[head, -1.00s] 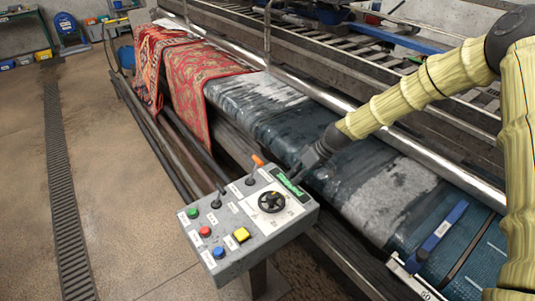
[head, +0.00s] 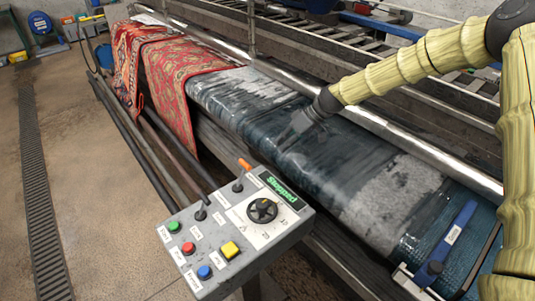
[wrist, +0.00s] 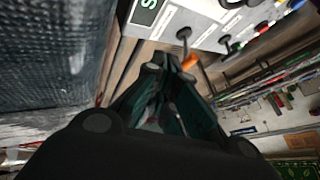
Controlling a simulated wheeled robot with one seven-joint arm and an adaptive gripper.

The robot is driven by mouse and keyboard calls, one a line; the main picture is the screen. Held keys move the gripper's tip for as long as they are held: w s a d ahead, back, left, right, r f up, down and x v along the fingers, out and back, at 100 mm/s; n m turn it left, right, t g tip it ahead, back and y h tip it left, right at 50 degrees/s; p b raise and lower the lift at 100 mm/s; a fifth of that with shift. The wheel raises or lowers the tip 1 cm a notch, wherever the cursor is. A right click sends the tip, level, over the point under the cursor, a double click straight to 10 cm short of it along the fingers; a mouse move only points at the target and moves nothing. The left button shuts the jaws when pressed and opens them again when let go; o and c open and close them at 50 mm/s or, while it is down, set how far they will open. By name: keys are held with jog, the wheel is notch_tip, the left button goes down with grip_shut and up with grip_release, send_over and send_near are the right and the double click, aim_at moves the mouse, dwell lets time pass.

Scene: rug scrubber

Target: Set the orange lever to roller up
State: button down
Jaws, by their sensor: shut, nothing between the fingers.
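The orange lever (head: 245,164) stands at the far edge of the grey control panel (head: 215,233), tilted up and to the left in the head view. Its orange end also shows in the wrist view (wrist: 190,62), just beyond the fingers. My gripper (head: 299,122) is above the dark wet belt, up and right of the lever and apart from it in the head view. Its dark fingers (wrist: 170,66) are closed and empty. The lever's position label is too small to read. A green display (head: 282,191) on the panel reads "Stopped".
The panel carries a black dial (head: 262,210), dark levers (head: 200,215), and green, red, blue and yellow buttons. A blue-handled lever (head: 452,237) is at the right. A red patterned rug (head: 180,95) hangs over the machine's far end. Floor left of the panel is clear.

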aim_at(242, 175)
jog(key=p+x, duration=0.3)
jog(key=x, duration=0.6)
jog(key=shift+s+a+f+p, duration=0.15)
jog(key=shift+a+p, duration=0.05)
jog(key=shift+p, duration=0.15)
jog(key=shift+s+a+r+p, duration=0.15)
jog(key=shift+s+a+p, duration=0.35)
jog(key=shift+a, duration=0.25)
jog(key=shift+s+a+r+p, duration=0.2)
jog(key=shift+s+a+p, duration=0.35)
jog(key=shift+a, duration=0.2)
jog(key=shift+r, duration=0.1)
